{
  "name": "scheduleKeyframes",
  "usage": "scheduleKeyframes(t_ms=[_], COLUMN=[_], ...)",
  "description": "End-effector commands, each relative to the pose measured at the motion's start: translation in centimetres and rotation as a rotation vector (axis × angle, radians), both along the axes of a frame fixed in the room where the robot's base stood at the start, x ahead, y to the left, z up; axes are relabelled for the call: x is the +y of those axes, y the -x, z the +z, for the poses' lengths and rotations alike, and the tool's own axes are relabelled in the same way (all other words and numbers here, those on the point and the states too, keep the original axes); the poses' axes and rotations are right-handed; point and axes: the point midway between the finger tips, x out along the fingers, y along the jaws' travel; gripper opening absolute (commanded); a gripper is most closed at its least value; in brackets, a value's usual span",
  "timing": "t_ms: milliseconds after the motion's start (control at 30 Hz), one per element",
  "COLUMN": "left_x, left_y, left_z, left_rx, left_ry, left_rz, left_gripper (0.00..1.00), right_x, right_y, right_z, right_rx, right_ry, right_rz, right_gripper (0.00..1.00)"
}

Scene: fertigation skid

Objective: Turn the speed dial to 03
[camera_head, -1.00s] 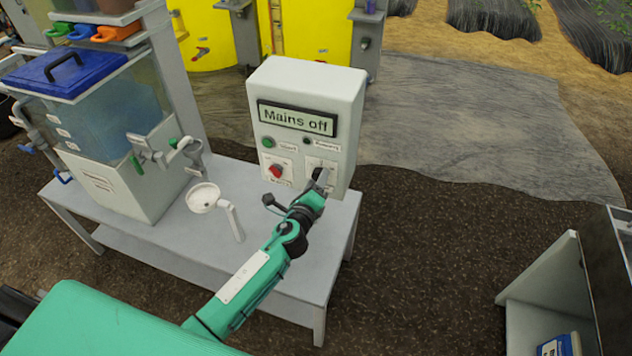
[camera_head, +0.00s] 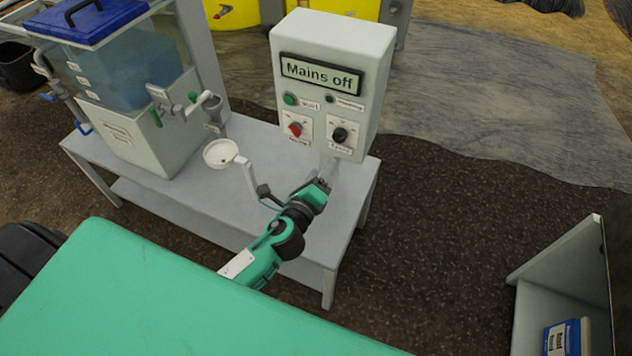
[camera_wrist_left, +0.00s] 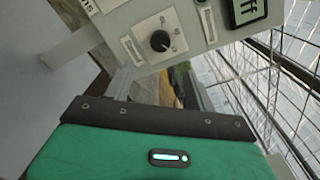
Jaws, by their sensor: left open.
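The control box (camera_head: 328,60) stands on the grey bench with its display (camera_head: 318,74) reading "Mains off". A black round dial (camera_head: 340,135) sits at the lower right of its front, on a white plate with small marks; it also shows in the left wrist view (camera_wrist_left: 160,41). Its label and exact setting are too small to read surely. A red knob (camera_head: 296,129) is to its left. My left gripper (camera_head: 328,172) is open and empty, just below and in front of the black dial, apart from it. My right gripper is out of view.
A green button (camera_head: 290,99) sits above the red knob. A grey open cabinet (camera_head: 560,265) stands at the right.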

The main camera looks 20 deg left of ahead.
Motion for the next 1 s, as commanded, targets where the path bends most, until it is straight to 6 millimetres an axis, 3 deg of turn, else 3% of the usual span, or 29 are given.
scheduleKeyframes(t_ms=[233, 833, 933, 1000], left_x=[0.0, 0.0, 0.2, 0.4], left_y=[2.3, 2.5, 2.5, 2.4], left_z=[0.0, 0.0, -1.4, -4.0], left_rx=[0.001, 0.001, 0.029, 0.082], left_ry=[0.0, 0.001, 0.024, 0.07], left_rz=[0.001, 0.001, 0.003, 0.01], left_gripper=[0.56, 0.56, 0.56, 0.56], right_x=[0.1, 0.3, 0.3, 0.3], right_y=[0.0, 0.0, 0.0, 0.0], right_z=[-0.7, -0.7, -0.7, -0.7], right_rx=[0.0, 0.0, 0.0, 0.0], right_ry=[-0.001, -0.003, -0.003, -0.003], right_rz=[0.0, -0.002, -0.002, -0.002], right_gripper=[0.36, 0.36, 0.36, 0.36])
